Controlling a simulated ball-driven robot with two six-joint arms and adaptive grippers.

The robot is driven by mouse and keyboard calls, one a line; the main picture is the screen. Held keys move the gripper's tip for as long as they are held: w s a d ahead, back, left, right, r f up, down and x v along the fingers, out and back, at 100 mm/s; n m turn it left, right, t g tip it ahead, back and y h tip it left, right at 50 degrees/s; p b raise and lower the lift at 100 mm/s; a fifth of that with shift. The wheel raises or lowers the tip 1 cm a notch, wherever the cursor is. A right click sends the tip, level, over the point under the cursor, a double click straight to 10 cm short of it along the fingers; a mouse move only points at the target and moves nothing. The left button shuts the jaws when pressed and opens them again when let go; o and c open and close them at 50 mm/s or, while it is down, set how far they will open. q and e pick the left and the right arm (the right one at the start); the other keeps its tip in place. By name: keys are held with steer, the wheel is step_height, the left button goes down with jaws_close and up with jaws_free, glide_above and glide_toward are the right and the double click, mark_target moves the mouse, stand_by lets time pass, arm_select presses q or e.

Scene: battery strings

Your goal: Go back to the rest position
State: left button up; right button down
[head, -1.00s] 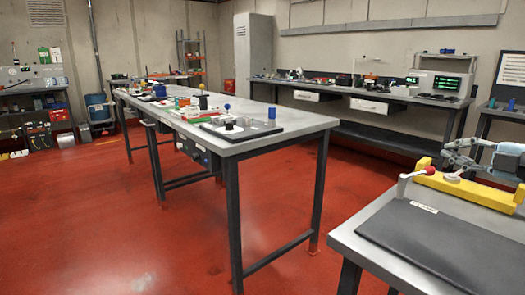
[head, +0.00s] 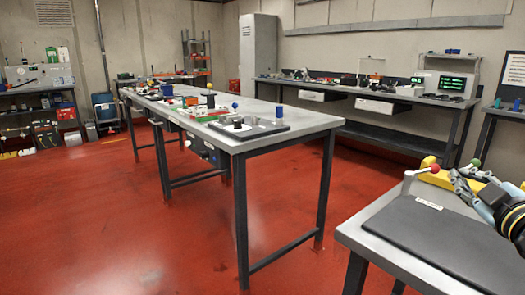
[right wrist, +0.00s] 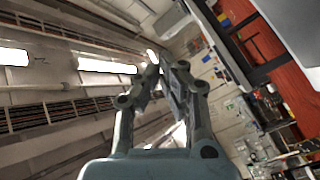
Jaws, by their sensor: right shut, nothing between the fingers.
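My right gripper (head: 464,180) shows at the right edge of the head view, beside the yellow block on the near table. Its fingers are shut with nothing between them. In the right wrist view the closed fingers (right wrist: 163,65) point up toward the ceiling lights, clear of any object. My left gripper is in neither view.
The near grey table (head: 372,218) carries a black mat (head: 440,240), a yellow block (head: 430,177) and a red-knobbed lever (head: 434,168). A long workbench (head: 300,123) with parts stands mid-room. Another bench (head: 400,95) lines the back wall. The red floor (head: 190,240) between is open.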

steer(key=s+a+f+m+g+h, duration=0.1)
steer(key=s+a+f+m+g, duration=0.15)
steer(key=s+f+g, duration=0.35)
steer(key=s+a+f+m+g+h, duration=0.15)
steer(key=s+f+m, duration=0.25)
steer(key=s, duration=0.5)
steer(key=s+a+f+m+g+y, duration=0.15)
steer(key=s+a+g, duration=0.3)
steer(key=s, duration=0.45)
steer(key=s+a+f+g+y, duration=0.3)
steer(key=s+a, duration=0.3)
steer(key=s, duration=0.3)
step_height(320, 180, down, 25)
steer(key=s+d, duration=0.1)
steer(key=d, duration=0.2)
steer(key=s+d+f+g, duration=0.1)
steer(key=s+f+g, duration=0.1)
steer(key=s+f, duration=1.4)
steer(key=s, duration=0.3)
steer(key=shift+f, duration=0.3)
